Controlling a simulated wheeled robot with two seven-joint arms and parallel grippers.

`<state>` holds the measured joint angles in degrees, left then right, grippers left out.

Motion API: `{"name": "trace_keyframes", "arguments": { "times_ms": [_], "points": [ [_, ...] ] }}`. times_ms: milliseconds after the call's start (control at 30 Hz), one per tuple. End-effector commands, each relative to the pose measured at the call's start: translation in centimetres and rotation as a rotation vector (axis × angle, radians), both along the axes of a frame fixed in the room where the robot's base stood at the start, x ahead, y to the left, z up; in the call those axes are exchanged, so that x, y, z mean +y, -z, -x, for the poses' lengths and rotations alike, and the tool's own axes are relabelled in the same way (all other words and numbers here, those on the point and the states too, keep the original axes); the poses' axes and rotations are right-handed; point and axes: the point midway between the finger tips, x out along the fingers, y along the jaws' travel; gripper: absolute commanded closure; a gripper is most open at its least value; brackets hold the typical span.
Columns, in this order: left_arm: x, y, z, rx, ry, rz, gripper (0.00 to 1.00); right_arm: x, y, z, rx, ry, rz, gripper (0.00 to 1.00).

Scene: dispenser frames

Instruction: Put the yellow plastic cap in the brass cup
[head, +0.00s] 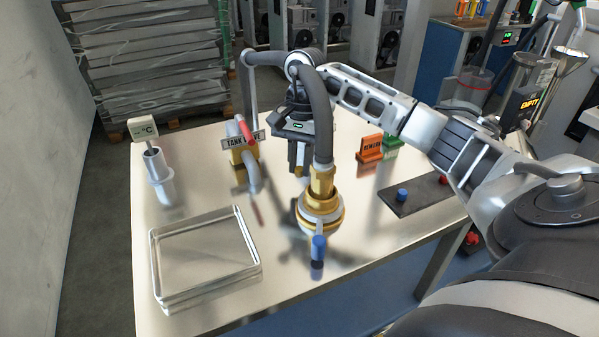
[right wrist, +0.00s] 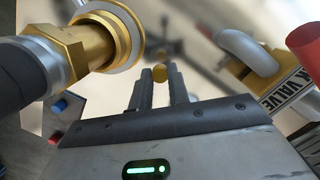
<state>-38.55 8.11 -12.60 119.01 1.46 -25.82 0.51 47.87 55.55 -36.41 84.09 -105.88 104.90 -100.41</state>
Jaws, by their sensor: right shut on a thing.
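My right gripper (head: 298,168) points down over the table, just behind the hanging hose. It is shut on a small yellow piece, the yellow plastic cap (right wrist: 159,73), which shows between the fingertips in the right wrist view. In the head view the cap is hidden. A brass fitting (head: 321,200) with a wide round rim is at the hose's lower end, in front of my gripper. It also shows at upper left in the right wrist view (right wrist: 72,45). I cannot tell whether it is the brass cup; no separate cup is clear. My left gripper is not in view.
The tank valve (head: 238,160) with a red handle stands left of my gripper. A clear-walled tray (head: 155,275) is at front left, a thermometer in a metal holder (head: 158,178) behind it. A dark mat (head: 418,196) and an orange sign (head: 370,148) are right. A blue lever (head: 318,247) sits below the fitting.

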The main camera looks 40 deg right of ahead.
Motion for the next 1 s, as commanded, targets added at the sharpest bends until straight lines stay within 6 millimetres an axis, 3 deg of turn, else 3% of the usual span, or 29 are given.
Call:
{"name": "trace_keyframes", "arguments": {
  "times_ms": [200,600,633,700,1000],
  "points": [
    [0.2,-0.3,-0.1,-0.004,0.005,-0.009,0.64,0.0,3.0,0.1,0.004,0.000,-0.001,1.00],
    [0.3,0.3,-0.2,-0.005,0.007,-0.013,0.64,0.0,3.8,0.0,0.000,-0.001,0.000,1.00],
    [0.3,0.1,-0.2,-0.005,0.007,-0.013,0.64,0.0,3.6,0.0,0.000,-0.001,0.000,0.74],
    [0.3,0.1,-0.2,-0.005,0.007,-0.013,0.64,0.0,3.6,0.0,0.000,-0.001,0.000,0.61],
    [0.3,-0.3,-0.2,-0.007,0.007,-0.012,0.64,0.0,3.3,0.0,0.000,-0.001,-0.001,0.61]
  ]
}}
